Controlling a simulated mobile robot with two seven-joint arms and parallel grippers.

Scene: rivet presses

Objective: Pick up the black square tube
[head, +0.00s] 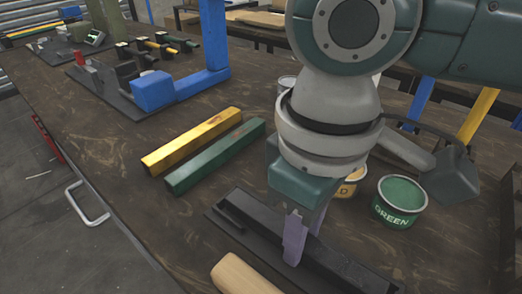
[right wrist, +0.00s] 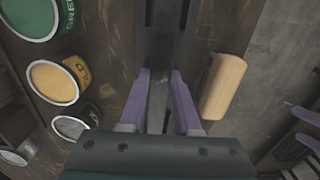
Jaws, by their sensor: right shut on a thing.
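The black square tube (head: 340,264) lies lengthwise along a flat dark base plate (head: 212,214) at the front of the workbench. In the right wrist view the tube (right wrist: 158,98) runs straight between the two purple fingers. My right gripper (head: 297,238) points down and is shut on the tube, one finger on each side; it also shows in the right wrist view (right wrist: 162,80). Whether the tube is clear of the plate cannot be told. Two purple fingers of my left gripper (right wrist: 302,128) show apart at the right edge of the right wrist view, with nothing seen between them.
A yellow tube (head: 190,141) and a green tube (head: 215,156) lie left of my right gripper. A green-labelled can (head: 399,204) and a yellow can (head: 348,186) stand to its right. A blue press (head: 153,91) stands farther back.

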